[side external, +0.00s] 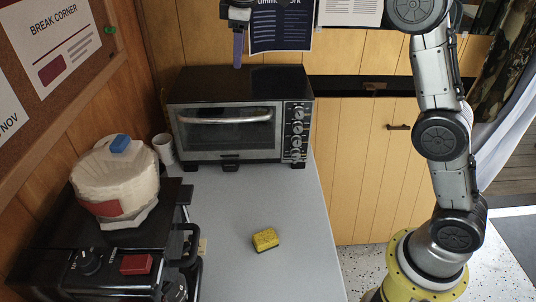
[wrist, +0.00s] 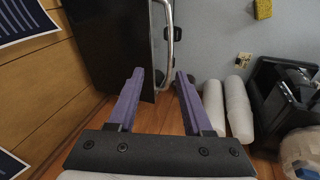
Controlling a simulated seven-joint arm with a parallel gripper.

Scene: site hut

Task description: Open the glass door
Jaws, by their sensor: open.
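The black toaster oven (side external: 240,84) stands at the back of the grey counter. Its glass door (side external: 225,136) is upright and shut, with a curved metal handle (side external: 225,116) along the top. In the side view my gripper (side external: 238,64) points down above the back of the oven, partly cut off by the top edge. In the wrist view my gripper (wrist: 158,75) is open, with purple fingers apart and empty. The handle (wrist: 168,40) shows beyond the gap between the fingertips, apart from them. The glass face is seen almost edge-on there.
White cups (wrist: 238,105) stand left of the oven in the side view. A black appliance (side external: 90,262) with a white paper bundle (side external: 115,185) is at the left. A yellow sponge (side external: 265,239) lies on the counter (side external: 225,205). The counter directly before the door is clear.

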